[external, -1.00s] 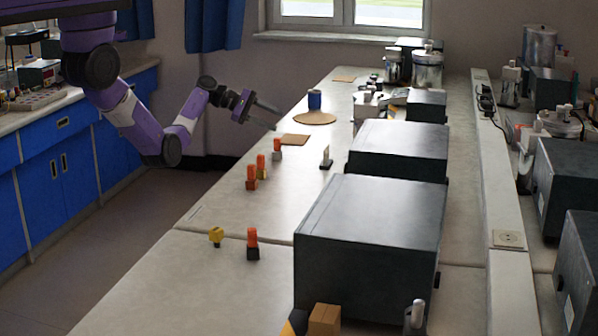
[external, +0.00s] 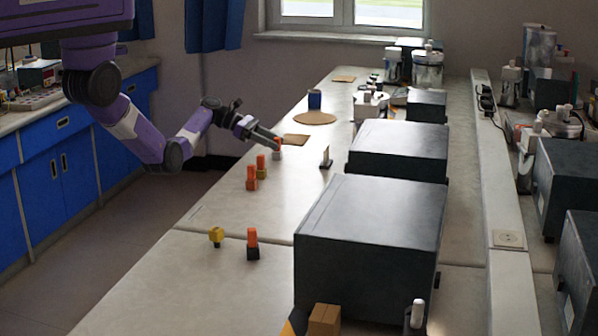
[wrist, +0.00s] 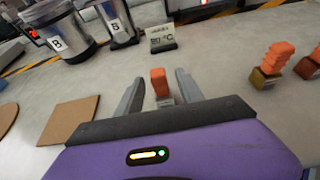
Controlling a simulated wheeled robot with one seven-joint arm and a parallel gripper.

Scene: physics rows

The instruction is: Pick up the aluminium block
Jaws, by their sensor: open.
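The aluminium block (wrist: 165,102) is a small silver-grey block on the bench, with an orange piece (wrist: 158,82) on top. In the external view the block (external: 277,156) stands at the bench's left side, in front of a square brown mat (external: 295,140). My gripper (external: 276,138) is open and reaches in from the left at about the orange piece's height. In the wrist view my gripper's (wrist: 160,76) two grey fingers stand either side of the orange piece, with visible gaps. Nothing is held. The block's lower part is partly hidden by my gripper body in the wrist view.
Similar orange-topped blocks stand nearby, one on a brass-coloured base (wrist: 262,78) and one reddish (external: 252,184). A small sign (wrist: 161,38) stands beyond the block. A blue can (external: 314,99) stands on a round mat (external: 325,119). Dark boxes (external: 398,150) line the right.

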